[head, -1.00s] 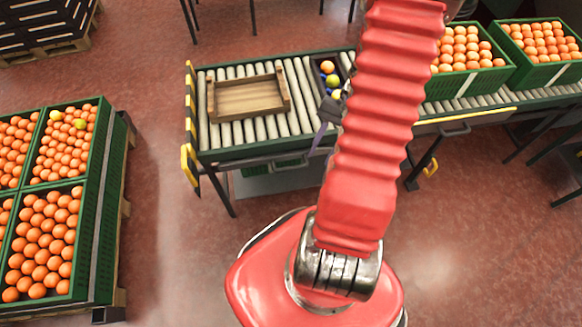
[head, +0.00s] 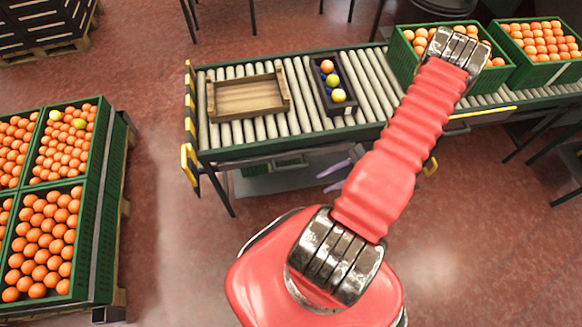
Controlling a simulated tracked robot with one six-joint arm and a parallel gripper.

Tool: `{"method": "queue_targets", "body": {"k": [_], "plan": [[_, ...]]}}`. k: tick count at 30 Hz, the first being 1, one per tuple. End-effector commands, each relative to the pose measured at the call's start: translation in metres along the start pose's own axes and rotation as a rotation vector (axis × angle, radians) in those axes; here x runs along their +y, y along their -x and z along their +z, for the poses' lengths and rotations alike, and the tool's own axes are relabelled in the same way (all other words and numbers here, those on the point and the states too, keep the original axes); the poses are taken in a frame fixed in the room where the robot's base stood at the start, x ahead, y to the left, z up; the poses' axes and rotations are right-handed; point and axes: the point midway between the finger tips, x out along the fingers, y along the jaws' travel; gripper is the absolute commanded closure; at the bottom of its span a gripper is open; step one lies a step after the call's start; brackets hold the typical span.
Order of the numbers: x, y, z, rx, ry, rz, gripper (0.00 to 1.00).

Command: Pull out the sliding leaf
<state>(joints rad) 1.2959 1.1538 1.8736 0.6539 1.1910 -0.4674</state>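A dark pull handle (head: 457,130) shows on the front side of the roller conveyor, right of my arm, under a yellow strip (head: 480,112). It may belong to the sliding leaf; no pulled-out leaf is plain to see. My gripper (head: 331,179) shows only partly, as two pale purple-grey fingers left of my red arm, in front of the conveyor's front edge. The fingers stand apart with nothing seen between them. The rest of the gripper is hidden behind the arm.
On the conveyor (head: 370,85) stand a wooden tray (head: 247,114), a dark box (head: 346,112) with three fruits, and green crates of oranges (head: 548,75) at right. More orange crates (head: 92,245) stand on a pallet at left. The floor between is clear.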

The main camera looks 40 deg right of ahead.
Motion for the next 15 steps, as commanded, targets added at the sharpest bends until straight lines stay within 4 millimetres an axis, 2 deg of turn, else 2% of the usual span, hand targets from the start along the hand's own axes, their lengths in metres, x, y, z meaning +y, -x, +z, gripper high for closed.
{"method": "queue_targets", "body": {"k": [3, 8, 15], "plan": [[0.010, -0.009, -0.015, -0.014, -0.005, -0.087, 0.68], [0.014, -0.016, -0.032, -0.017, 0.010, -0.182, 0.68], [0.007, -0.022, -0.057, -0.001, 0.078, -0.309, 0.68]]}}
